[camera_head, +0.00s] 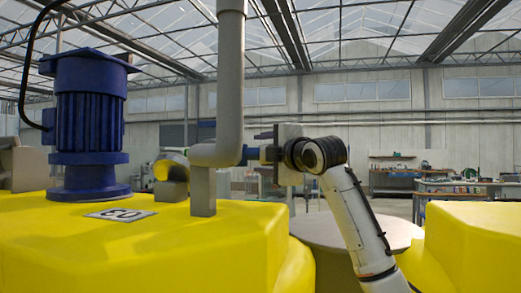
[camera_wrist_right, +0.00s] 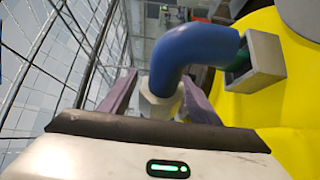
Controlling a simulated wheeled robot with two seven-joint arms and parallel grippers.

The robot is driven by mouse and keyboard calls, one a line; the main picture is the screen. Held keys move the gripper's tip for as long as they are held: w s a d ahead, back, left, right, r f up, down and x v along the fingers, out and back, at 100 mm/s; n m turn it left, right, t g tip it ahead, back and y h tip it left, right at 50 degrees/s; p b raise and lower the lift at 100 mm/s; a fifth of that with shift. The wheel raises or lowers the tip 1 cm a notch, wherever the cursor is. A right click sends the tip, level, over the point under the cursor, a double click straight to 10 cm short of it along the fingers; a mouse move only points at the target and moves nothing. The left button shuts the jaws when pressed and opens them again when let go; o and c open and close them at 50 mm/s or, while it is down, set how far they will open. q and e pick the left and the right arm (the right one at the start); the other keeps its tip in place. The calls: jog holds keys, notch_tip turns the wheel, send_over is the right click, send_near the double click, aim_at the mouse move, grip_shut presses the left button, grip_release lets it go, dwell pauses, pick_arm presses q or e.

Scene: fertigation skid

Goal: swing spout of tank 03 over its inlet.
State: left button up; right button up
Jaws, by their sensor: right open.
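Tank 03 is the yellow tank (camera_head: 110,255) with a 03 plate (camera_head: 120,214) on top. A thick grey pipe (camera_head: 230,85) comes down over it beside a grey upright block (camera_head: 203,192). In the right wrist view a blue bent spout (camera_wrist_right: 195,48) has its free end close to a grey bracket (camera_wrist_right: 265,62) with a dark green inside; contact cannot be told. My right gripper (camera_head: 255,150) is level beside the pipe. Its open fingers (camera_wrist_right: 158,98) stand either side of a pale grey part below the spout's bend. The spout is largely hidden in the head view.
A blue motor (camera_head: 92,120) stands on the tank's left, with a grey and yellow curved fitting (camera_head: 172,172) between it and the pipe. Another yellow tank (camera_head: 470,245) is at the right. Workbenches (camera_head: 460,190) stand far back. Open air surrounds my right arm.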

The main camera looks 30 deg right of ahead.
jog(key=shift+w, duration=0.45)
jog(key=shift+c, duration=0.4)
grip_shut()
jog(key=shift+d, duration=0.1)
